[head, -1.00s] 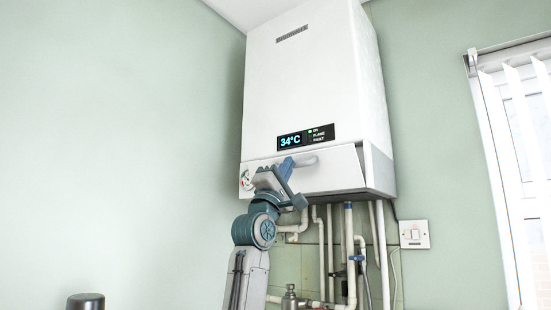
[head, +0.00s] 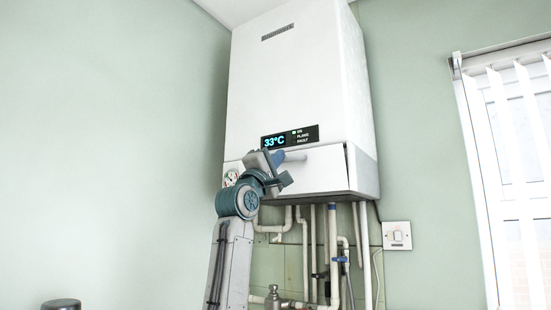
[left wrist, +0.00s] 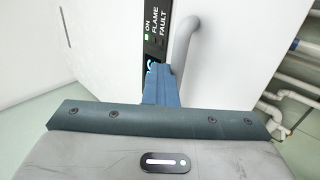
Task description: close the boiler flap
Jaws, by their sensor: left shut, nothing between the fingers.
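The white boiler (head: 300,85) hangs on the wall in the head view. Its flap (head: 322,172) is the lower front panel, with a grey bar handle (head: 297,156) near its top edge. A narrow dark gap shows at the flap's right end, so it stands slightly ajar. My left gripper (head: 279,157) is shut and empty, at the left part of the handle. In the left wrist view its blue fingers (left wrist: 160,86) are in front of the flap (left wrist: 235,60), close beside the handle (left wrist: 184,45); whether they touch is unclear. My right gripper is out of view.
The boiler's display (head: 289,137) reads 33°C, just above the flap. A round gauge (head: 231,178) sits left of my gripper. Several pipes (head: 333,240) run below the boiler. A wall switch (head: 397,235) and a window blind (head: 500,170) are to the right. The left wall is bare.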

